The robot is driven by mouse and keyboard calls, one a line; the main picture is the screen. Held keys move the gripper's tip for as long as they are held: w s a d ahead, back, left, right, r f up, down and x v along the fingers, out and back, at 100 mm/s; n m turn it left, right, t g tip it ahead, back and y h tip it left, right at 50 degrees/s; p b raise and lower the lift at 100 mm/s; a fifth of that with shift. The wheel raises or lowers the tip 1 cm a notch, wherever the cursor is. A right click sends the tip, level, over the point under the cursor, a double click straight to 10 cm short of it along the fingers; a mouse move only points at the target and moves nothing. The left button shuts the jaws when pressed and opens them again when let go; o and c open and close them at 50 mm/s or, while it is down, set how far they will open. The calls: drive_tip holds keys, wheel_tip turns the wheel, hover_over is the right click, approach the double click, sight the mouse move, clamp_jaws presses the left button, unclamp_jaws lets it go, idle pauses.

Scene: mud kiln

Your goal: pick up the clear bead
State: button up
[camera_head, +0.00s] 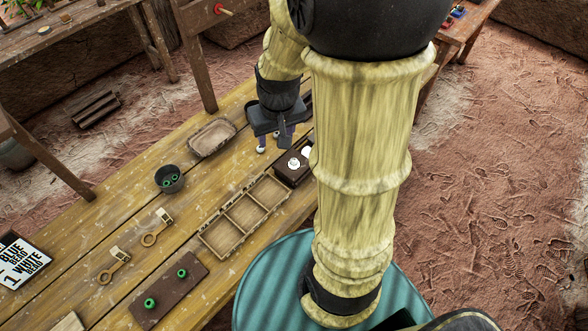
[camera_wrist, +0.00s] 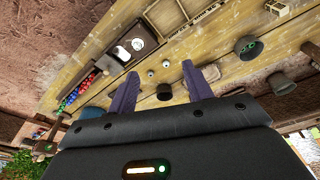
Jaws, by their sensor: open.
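My gripper (camera_head: 268,141) is over the far part of the plank table, pointing down. Its two purple fingers are apart with nothing held between them, as the wrist view shows (camera_wrist: 160,70). Two small pale beads (camera_wrist: 166,64) (camera_wrist: 152,73) lie on the table, seen in the gap between the fingertips in the wrist view. One pale bead (camera_head: 260,150) shows beside a fingertip in the head view. I cannot tell which bead is the clear one, nor the exact height of the fingers above them.
A dark box (camera_head: 290,170) with white round pieces stands close right of the gripper. A divided wooden tray (camera_head: 228,240), a shallow tray (camera_head: 211,137) and a dark cup (camera_head: 161,185) with green beads stand nearby. A brown board (camera_head: 165,295) holds two green beads.

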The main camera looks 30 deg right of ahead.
drive_tip(key=w+d+f+m+b, duration=0.1)
drive_tip(key=w+d+f+b, duration=0.3)
drive_tip(key=d+f, duration=0.3)
drive_tip(key=shift+w+d+b, duration=0.35)
drive_tip(key=shift+d+b, duration=0.3)
drive_tip(key=shift+b, duration=0.15)
drive_tip(key=shift+f, duration=0.1)
hover_over(294, 160)
drive_tip(key=f, duration=1.2)
drive_tip(key=shift+s+a, duration=0.1)
drive_tip(key=shift+s, duration=0.3)
drive_tip(key=shift+w+f+p, duration=0.2)
drive_tip(key=shift+f+p, duration=0.15)
drive_tip(key=shift+f, duration=0.95)
drive_tip(key=shift+w+f+p, duration=0.15)
drive_tip(key=shift+f+p, duration=0.2)
drive_tip(key=shift+f, duration=0.95)
